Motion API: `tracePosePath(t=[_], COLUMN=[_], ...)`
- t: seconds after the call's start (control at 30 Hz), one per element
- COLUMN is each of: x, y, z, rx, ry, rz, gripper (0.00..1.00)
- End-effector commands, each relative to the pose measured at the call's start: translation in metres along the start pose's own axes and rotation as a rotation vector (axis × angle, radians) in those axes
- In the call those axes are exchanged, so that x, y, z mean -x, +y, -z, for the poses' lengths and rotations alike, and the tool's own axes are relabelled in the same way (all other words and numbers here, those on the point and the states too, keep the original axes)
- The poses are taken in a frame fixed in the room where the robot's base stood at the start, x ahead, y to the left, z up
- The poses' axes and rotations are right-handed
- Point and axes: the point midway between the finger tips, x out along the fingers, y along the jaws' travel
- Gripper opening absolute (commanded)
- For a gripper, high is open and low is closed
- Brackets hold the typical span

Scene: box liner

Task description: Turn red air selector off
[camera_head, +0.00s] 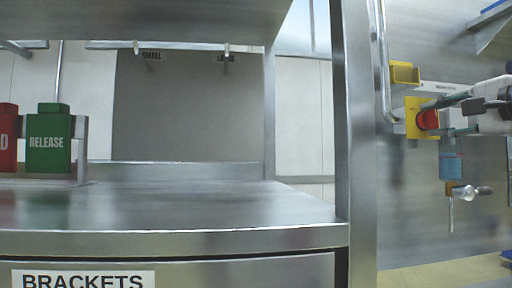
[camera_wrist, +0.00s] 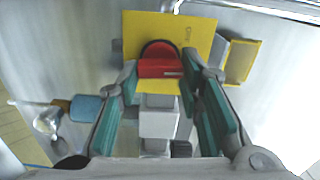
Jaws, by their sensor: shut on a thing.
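The red air selector (camera_head: 428,120) is a red knob on a yellow plate (camera_head: 411,118), mounted at the right in the head view. In the wrist view the red selector (camera_wrist: 160,62) sits at the upper centre, in front of the yellow plate (camera_wrist: 200,32). My gripper (camera_head: 452,112) reaches in from the right with its fingertips at the knob. In the wrist view my gripper (camera_wrist: 160,75) has its teal-padded fingers on both sides of the knob, shut on it. The fingers and grey parts hide some of the knob's lower side.
A blue-bowled air unit (camera_head: 451,165) with a small metal valve (camera_head: 466,191) hangs just below my gripper. A yellow box (camera_head: 404,73) is above the plate. A steel post (camera_head: 358,140) stands to the left. A shelf holds a green RELEASE box (camera_head: 49,140).

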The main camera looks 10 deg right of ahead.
Motion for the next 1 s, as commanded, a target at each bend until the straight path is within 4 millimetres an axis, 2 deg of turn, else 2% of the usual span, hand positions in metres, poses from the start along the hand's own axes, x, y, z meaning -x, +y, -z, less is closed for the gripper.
tracePosePath(t=[0.03, 0.6, 1.0], x=[-0.0012, -0.0012, -0.0011], y=[0.0057, 0.0013, -0.0011], z=[-0.001, -0.0016, -0.002], rx=[0.048, 0.54, 0.701], ry=[-0.002, -0.003, -0.004], rz=[0.0, -0.002, -0.002], gripper=[0.06, 0.06, 0.06])
